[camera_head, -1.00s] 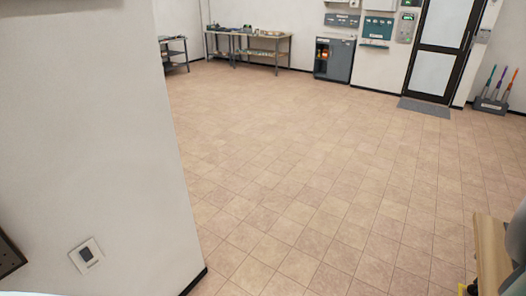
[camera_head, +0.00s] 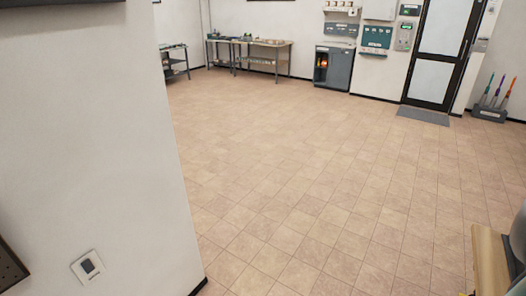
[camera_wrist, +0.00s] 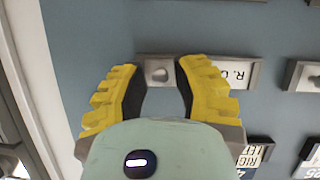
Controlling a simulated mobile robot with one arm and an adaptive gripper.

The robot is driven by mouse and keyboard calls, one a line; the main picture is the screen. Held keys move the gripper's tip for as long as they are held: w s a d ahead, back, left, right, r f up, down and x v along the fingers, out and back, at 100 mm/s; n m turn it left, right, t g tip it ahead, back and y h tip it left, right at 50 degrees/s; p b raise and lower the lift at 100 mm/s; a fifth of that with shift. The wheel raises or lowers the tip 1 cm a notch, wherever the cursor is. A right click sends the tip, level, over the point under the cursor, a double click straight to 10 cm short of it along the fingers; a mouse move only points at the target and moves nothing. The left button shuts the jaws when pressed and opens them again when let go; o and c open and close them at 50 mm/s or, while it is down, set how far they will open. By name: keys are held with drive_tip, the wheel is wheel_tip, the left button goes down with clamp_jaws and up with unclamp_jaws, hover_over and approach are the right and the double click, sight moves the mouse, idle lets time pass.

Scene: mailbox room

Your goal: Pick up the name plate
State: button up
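In the wrist view, a name plate (camera_wrist: 236,73) is mounted on a blue-grey panel (camera_wrist: 200,25). My gripper (camera_wrist: 158,76) has two yellow fingers, spread apart on either side of the knob end. The right finger covers part of the plate. I cannot tell whether the fingers touch it. The name plate is not seen in the head view.
Another similar plate (camera_wrist: 306,77) is at the right. Black and white labels (camera_wrist: 258,152) lie below. The head view shows open tiled floor (camera_head: 300,170), a near wall (camera_head: 90,130) at left, a workbench (camera_head: 262,45), a dark cabinet (camera_head: 334,72) and a door (camera_head: 436,55).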

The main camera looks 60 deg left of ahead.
clamp_jaws()
drive_tip(key=shift+r, duration=0.1)
